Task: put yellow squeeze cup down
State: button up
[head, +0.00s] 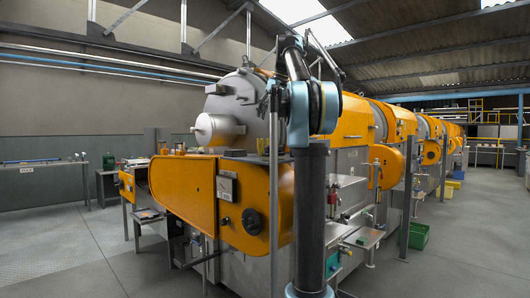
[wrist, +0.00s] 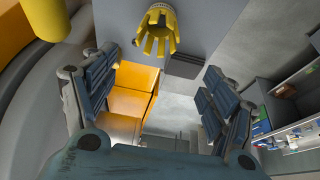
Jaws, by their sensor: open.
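The yellow squeeze cup (wrist: 160,35), with long finger-like prongs around a ring, shows at the top of the wrist view. It appears to stand on a flat grey surface (wrist: 205,30), apart from my fingers. My gripper (wrist: 163,68) is open, with one dark ribbed finger on each side and nothing between them. The cup lies beyond the fingertips. In the head view my arm stands in the middle, and I cannot make out the gripper. Small yellow and orange items (head: 180,150) sit on the machine's top there, too small to identify.
Another yellow part (wrist: 47,18) shows at the wrist view's upper left. A dark grey box (wrist: 183,66) is below the cup, and shelves with items (wrist: 285,120) stand at the right. The large orange extractor (head: 185,190) fills the head view's middle, with open floor (head: 465,255) at right.

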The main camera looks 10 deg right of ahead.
send_over(262, 148)
jog(key=w+d, duration=0.2)
jog(key=w, duration=0.1)
jog(key=f, duration=0.9)
jog(key=shift+s+a+f, duration=0.1)
jog(key=shift+s+f, duration=0.15)
jog(key=shift+f, duration=0.05)
jog(key=shift+x, duration=3.05)
jog(key=shift+s, duration=0.1)
jog(key=c, duration=1.4)
jog(key=shift+r, duration=0.1)
